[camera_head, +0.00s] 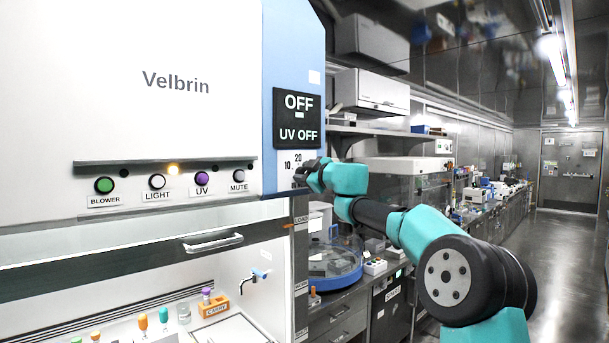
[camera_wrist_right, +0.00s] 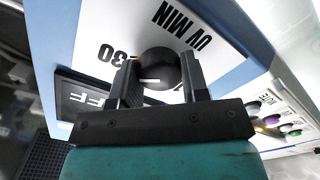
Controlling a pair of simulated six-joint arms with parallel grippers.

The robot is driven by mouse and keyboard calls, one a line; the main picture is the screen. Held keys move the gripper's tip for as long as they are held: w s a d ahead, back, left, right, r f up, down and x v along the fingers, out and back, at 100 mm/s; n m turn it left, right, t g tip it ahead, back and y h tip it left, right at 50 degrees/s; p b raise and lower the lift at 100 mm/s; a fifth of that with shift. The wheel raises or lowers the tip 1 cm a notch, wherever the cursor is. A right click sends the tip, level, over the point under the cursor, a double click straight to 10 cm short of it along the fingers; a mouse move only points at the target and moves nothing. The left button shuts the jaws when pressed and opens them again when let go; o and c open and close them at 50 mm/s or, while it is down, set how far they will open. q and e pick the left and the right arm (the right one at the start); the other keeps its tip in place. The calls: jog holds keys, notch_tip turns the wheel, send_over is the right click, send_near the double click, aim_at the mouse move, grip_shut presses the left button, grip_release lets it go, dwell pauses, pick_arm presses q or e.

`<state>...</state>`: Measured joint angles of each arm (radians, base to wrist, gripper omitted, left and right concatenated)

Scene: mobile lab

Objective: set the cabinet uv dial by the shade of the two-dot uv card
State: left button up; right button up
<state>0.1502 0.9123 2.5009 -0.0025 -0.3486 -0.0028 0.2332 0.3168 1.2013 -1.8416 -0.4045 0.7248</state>
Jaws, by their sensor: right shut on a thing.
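The uv dial (camera_wrist_right: 158,66) is a round dark knob on a white plate marked "UV MIN", with "30" legible in the right wrist view. A short white line shows on the knob; which number it points to I cannot tell. My right gripper (camera_wrist_right: 156,78) is shut on the dial, one finger on each side. I cannot make out a two-dot uv card in either view. My left gripper is not in view.
The display (camera_head: 297,118) above the dial reads "OFF" and "UV OFF". Blower, light, uv (camera_head: 201,180) and mute buttons line the cabinet front, above the sash handle (camera_head: 213,243). An orange "CARRY" rack (camera_head: 214,305) and several coloured-top items stand inside. A bench with equipment lies right.

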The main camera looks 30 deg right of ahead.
jog(key=n, duration=0.5)
jog(key=shift+n, duration=0.4)
jog(key=n, duration=0.5)
jog(key=shift+f+n, duration=0.1)
jog(key=shift+n, duration=0.2)
jog(key=o, duration=0.9)
